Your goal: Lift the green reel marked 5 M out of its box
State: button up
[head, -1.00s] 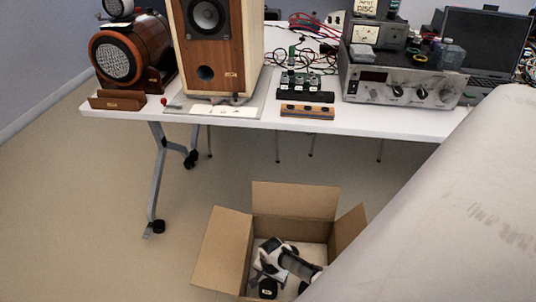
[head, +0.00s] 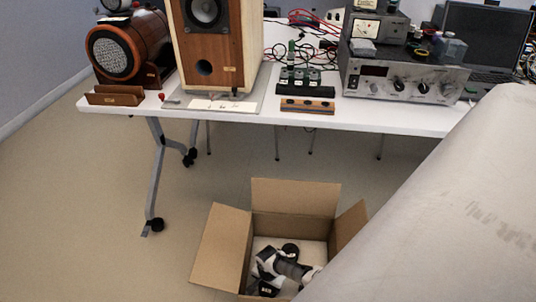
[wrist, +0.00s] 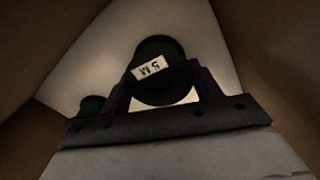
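In the wrist view, the dark green reel (wrist: 163,88) shows its round end with a white label reading 5 M, upside down. The fingers of my gripper (wrist: 163,78) stand on either side of it, apart, with small light gaps beside the reel; firm contact does not show. A second green reel (wrist: 92,105) lies lower left, partly hidden by the gripper.
The box stands on the floor with its flaps (head: 295,197) spread outward. Its walls rise close around my gripper. Behind it is a white table (head: 390,118) with a wooden speaker (head: 208,80) and electronics (head: 400,82). Floor left of the box is clear.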

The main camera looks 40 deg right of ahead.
jog(key=shift+c, duration=1.2)
notch_tip(320, 180, up, 20)
jog(key=p, duration=0.5)
